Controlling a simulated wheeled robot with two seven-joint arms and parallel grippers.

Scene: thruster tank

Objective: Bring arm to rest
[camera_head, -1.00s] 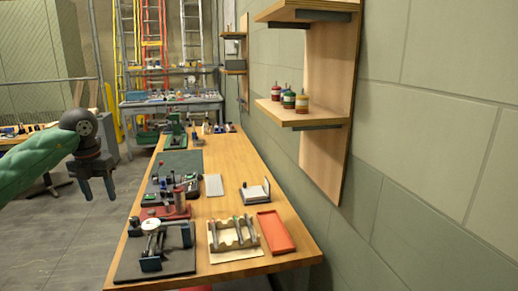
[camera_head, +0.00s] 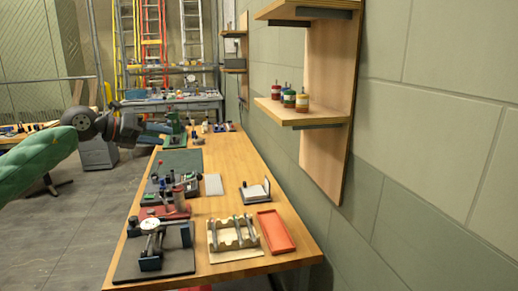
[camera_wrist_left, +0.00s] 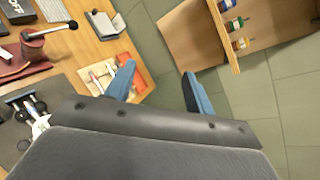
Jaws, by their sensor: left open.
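My left arm comes in from the left in the head view, in a green sleeve. Its gripper (camera_head: 158,129) is raised at the left of the bench's far part, pointing right, and looks empty. In the left wrist view the two blue-tipped fingers (camera_wrist_left: 160,88) are spread apart with nothing between them. The wooden workbench (camera_head: 238,163) lies below and to the right of the gripper. My right gripper is in neither view.
The bench holds a dial gauge stand (camera_head: 151,240), a wooden rack (camera_head: 233,238), a red tray (camera_head: 275,231) and a red-based fixture (camera_head: 168,211). A wall shelf (camera_head: 300,115) with small bottles stands at the right. Open floor (camera_head: 70,235) lies at the left.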

